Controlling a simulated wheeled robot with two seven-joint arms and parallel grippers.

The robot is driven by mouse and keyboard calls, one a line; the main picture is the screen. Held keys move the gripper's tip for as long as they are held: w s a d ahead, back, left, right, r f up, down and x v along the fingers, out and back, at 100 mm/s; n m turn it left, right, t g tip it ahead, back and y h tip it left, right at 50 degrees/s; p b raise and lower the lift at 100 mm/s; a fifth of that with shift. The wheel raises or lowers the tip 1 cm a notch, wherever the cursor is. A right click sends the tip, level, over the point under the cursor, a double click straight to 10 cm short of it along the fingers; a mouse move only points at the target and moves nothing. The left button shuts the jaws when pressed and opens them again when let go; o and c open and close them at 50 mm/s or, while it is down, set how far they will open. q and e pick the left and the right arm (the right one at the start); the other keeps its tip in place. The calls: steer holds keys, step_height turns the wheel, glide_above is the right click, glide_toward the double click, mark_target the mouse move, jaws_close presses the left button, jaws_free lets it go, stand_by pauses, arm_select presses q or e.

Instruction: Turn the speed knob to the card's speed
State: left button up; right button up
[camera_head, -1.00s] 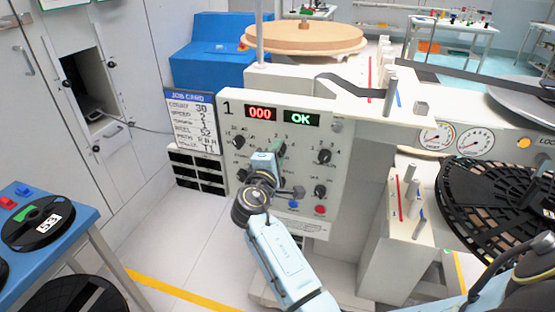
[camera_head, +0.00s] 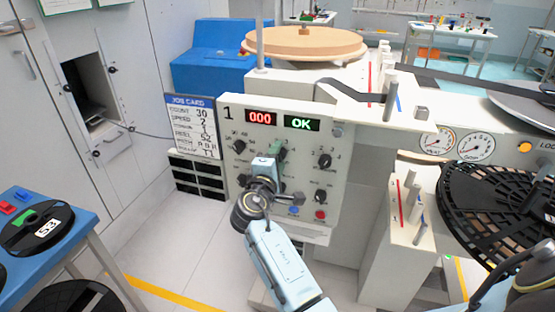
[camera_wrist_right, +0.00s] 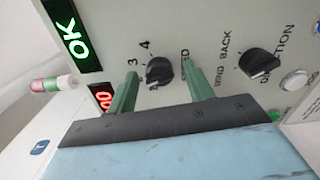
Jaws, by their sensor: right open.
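My right gripper (camera_head: 277,151) is at the upper middle of the front panel (camera_head: 335,215). In the right wrist view its two green fingers (camera_wrist_right: 160,92) are apart. The black speed knob (camera_wrist_right: 159,71) lies between them, with space visible on both sides. Its label is partly hidden by a finger; the numbers 3 and 4 show beside it. I cannot tell contact or the exact pointer setting. In the head view the gripper hides this knob. The job card (camera_head: 193,127) stands left of the panel, and its speed line appears to read 2. My left gripper is not in view.
The direction knob (camera_wrist_right: 260,64) is beside the right finger in the wrist view. Other black knobs (camera_head: 324,161) and a red button (camera_head: 320,215) are on the panel. The displays read 000 (camera_head: 261,117) and OK (camera_head: 301,123). A blue table (camera_head: 88,228) is at left.

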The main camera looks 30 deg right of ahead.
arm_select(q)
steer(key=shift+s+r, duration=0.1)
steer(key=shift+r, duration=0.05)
arm_select(e)
steer(key=v, duration=1.3)
steer(key=shift+a, duration=0.2)
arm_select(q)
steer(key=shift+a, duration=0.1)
